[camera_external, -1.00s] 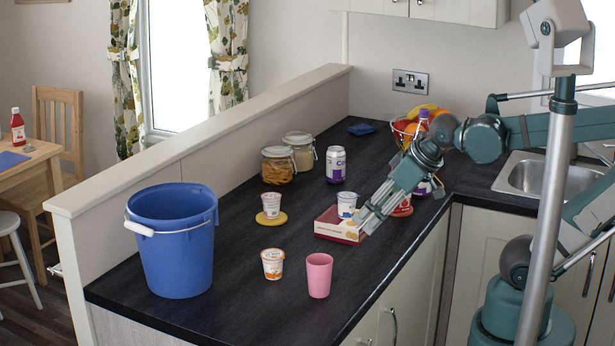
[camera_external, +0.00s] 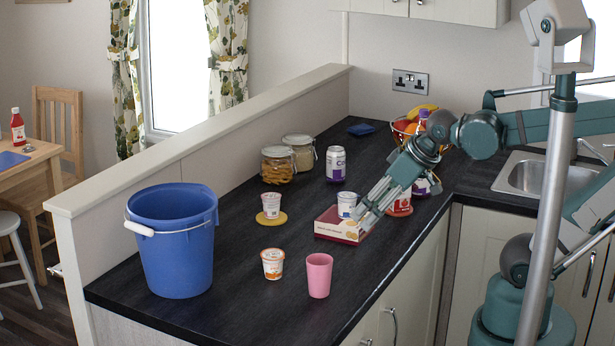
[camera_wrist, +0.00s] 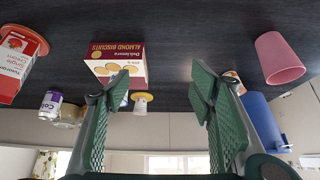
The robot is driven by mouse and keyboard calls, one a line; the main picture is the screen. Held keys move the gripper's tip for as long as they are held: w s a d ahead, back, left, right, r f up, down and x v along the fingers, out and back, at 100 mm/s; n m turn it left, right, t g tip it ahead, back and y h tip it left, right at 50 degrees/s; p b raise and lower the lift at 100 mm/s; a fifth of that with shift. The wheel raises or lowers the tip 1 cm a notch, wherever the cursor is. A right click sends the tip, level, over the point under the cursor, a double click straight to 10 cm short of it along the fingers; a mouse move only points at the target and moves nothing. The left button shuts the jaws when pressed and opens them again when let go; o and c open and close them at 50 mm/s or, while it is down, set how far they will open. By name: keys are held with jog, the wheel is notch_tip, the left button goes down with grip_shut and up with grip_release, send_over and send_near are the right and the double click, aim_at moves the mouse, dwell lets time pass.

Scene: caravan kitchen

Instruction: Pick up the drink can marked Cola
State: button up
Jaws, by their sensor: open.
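In the wrist view, which is upside down, the can (camera_wrist: 50,104) is at the left, outside my fingers.
A red cream carton (camera_wrist: 17,62) and a fruit bowl with a bottle are near my arm. A pink cup (camera_external: 319,275), a yogurt pot (camera_external: 272,263), another pot on a yellow disc (camera_external: 281,218) and a blue bucket (camera_external: 178,255) stand leftward.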

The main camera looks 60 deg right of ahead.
jog(key=w+d+r+m+g+h+p, duration=0.1)
jog(key=w+d+r+m+p, duration=0.2)
jog(key=w+d+r+p, duration=0.5)
jog(key=m+g+h+p, duration=0.3)
jog(key=m+p, duration=0.5)
jog(key=p, duration=0.6)
send_near(337, 151)
jog(key=x, duration=0.8)
jog(key=shift+w+a+f, duration=0.1)
jog(key=shift+a, duration=0.15)
jog(key=shift+d+f+g+y, duration=0.3)
jog(key=shift+d, duration=0.15)
jog(key=shift+f, duration=0.15)
jog(key=shift+x, duration=1.15)
jog(key=shift+f, duration=0.1)
